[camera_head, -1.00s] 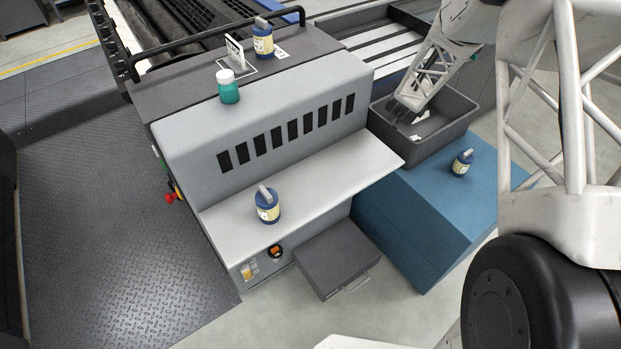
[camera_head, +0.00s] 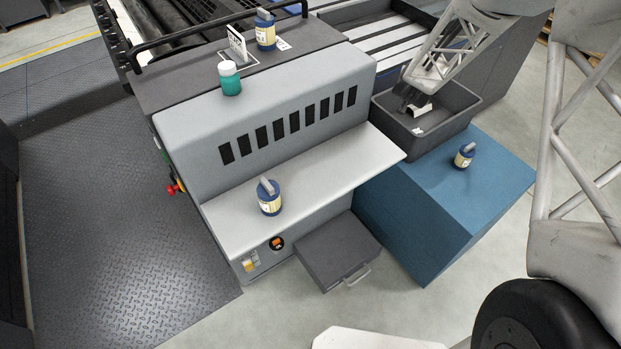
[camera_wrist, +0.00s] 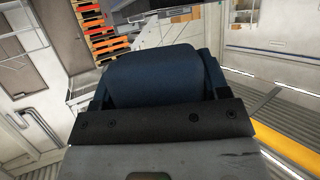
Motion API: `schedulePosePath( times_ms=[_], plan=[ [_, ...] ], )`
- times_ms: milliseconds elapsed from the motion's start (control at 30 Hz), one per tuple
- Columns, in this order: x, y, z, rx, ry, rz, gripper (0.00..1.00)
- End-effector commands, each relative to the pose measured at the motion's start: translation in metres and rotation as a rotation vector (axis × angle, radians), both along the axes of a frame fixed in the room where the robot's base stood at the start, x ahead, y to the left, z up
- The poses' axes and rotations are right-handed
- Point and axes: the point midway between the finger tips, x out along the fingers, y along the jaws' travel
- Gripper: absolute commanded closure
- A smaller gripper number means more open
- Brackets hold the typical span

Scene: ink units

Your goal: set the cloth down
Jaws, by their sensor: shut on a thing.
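My gripper (camera_head: 408,104) is shut, low inside the dark grey bin (camera_head: 462,128) at the right of the machine in the head view. A small pale piece, apparently the cloth (camera_head: 424,110), shows at its fingers. Another small white patch (camera_head: 418,130) lies on the bin floor near it. Whether the cloth touches the bin floor cannot be told. In the wrist view, a rounded dark blue form (camera_wrist: 155,77) fills the middle above a grey bracket; I cannot tell what it is, and no fingertips show there.
The bin's walls surround my gripper. A blue can (camera_head: 465,156) stands on the blue block (camera_head: 440,205) in front of the bin. Another can (camera_head: 269,197) stands on the pale ledge (camera_head: 330,165). A green jar (camera_head: 229,78) and a can (camera_head: 265,30) stand on top.

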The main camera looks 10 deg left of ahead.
Motion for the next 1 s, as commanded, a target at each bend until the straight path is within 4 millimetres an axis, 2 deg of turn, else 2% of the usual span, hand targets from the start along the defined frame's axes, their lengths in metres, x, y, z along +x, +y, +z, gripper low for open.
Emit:
schedulePosePath(
  times_ms=[267,467,767,1000],
  plan=[
    [-0.062,0.024,0.012,-0.001,0.000,0.138,0.54],
    [-0.116,0.045,0.017,-0.001,0.000,0.260,0.54],
    [-0.210,0.078,0.018,0.000,0.001,0.465,0.54],
    [-0.292,0.101,0.011,0.000,0.001,0.635,0.54]
  ],
)
